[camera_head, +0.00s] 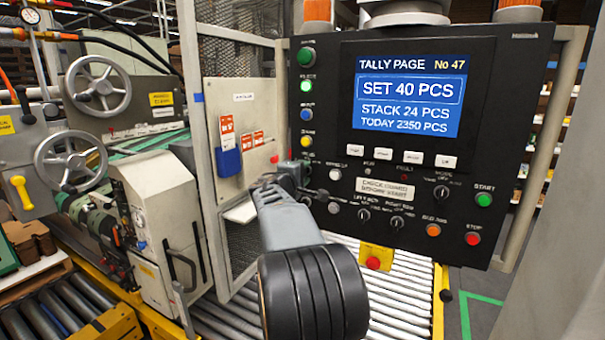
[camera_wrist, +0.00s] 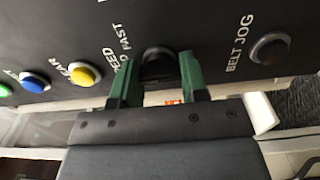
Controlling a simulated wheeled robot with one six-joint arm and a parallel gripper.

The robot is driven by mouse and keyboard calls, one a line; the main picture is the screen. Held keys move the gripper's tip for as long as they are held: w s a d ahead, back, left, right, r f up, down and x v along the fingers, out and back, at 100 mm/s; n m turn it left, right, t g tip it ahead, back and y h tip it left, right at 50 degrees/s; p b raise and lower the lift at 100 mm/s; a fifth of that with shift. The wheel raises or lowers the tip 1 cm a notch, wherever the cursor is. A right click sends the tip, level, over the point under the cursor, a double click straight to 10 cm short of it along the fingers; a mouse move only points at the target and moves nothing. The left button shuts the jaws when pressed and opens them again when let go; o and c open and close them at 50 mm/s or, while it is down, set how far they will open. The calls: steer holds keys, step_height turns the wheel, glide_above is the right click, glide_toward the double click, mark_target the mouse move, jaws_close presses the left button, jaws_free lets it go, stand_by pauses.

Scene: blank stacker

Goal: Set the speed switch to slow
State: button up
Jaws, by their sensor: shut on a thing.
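The speed switch is a dark knob (camera_wrist: 155,56) on the black control panel (camera_head: 480,120). In the wrist view it sits between my gripper's two green fingers (camera_wrist: 158,72), which are closed on its sides. The label beside it is partly covered; "EED" and "D FAST" can be read. Which way the knob points cannot be made out. In the head view my gripper (camera_head: 298,180) reaches the panel's lower left edge and hides the knob.
A yellow button (camera_wrist: 84,74) and a blue button (camera_wrist: 34,82) lie left of the switch. Several more knobs and buttons fill the panel's lower part. A mesh guard (camera_head: 232,50) stands left of the panel.

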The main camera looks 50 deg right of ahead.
steer(key=n+b, duration=0.1)
steer(key=n, duration=0.2)
steer(key=shift+n, duration=2.8)
steer(key=o, duration=0.9)
steer(key=b+v, duration=0.1)
steer(key=v, duration=1.3)
steer(key=shift+b, duration=0.4)
steer(key=shift+d, duration=0.1)
